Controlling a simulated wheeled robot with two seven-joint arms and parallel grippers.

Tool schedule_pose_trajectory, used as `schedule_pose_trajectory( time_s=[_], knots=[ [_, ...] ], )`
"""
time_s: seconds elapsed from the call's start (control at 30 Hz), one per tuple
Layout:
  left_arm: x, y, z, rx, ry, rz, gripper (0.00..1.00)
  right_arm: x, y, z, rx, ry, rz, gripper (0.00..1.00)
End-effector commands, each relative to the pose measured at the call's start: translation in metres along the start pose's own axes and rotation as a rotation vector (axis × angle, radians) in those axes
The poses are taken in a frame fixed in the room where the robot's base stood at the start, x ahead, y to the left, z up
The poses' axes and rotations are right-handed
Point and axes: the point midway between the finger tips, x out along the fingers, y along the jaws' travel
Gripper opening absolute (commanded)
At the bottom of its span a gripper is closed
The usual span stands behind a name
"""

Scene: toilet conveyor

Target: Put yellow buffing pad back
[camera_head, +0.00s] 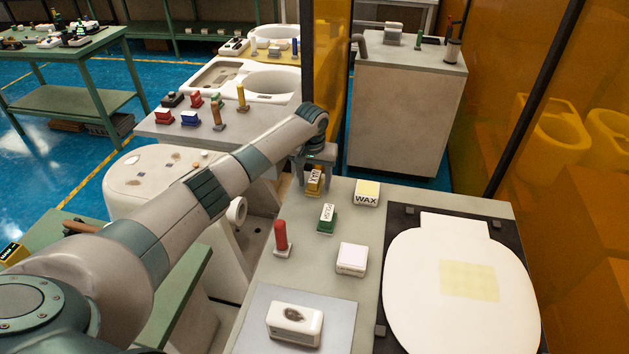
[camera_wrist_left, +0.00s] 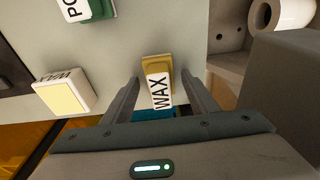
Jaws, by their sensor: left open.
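The yellow buffing pad, a small yellow block labelled WAX (camera_head: 314,187), is at the far left corner of the grey worktop (camera_head: 300,200). In the left wrist view the yellow pad (camera_wrist_left: 157,64) lies between the fingers, label towards me. My left gripper (camera_head: 313,172) is open over it, one finger on each side. Small gaps show between the pad and both fingers, so nothing is gripped. My right gripper is not in view.
A white block with a yellow top marked WAX (camera_head: 366,193), a green-based block (camera_head: 326,218), a red-handled tool (camera_head: 281,238) and a white block (camera_head: 351,259) stand nearby. A white toilet lid (camera_head: 415,290) with a yellowish patch lies right on a dark mat.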

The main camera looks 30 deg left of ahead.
Motion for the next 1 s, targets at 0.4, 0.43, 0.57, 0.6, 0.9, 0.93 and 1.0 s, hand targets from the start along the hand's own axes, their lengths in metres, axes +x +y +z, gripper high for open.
schedule_pose_trajectory(
  time_s=[0.4, 0.43, 0.57, 0.6, 0.9, 0.93, 1.0],
  knots=[
    [-0.051, 0.001, -0.001, 0.001, 0.003, 0.002, 0.54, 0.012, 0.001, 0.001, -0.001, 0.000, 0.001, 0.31],
    [-0.056, 0.000, -0.001, 0.000, 0.004, 0.003, 0.54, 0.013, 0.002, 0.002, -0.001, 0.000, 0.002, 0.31],
    [-0.080, 0.000, -0.001, 0.000, 0.004, 0.002, 0.54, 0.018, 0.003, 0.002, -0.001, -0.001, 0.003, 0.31],
    [-0.086, 0.000, -0.001, 0.001, 0.003, 0.001, 0.54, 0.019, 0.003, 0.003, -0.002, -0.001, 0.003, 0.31],
    [-0.118, 0.000, 0.000, 0.000, 0.000, 0.001, 0.54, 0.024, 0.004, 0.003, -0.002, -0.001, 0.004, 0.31],
    [-0.119, 0.000, 0.000, 0.000, 0.000, 0.001, 0.54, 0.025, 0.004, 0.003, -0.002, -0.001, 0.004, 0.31],
    [-0.121, 0.000, 0.000, 0.000, 0.000, 0.001, 0.54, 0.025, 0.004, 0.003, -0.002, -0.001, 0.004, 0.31]
  ],
)
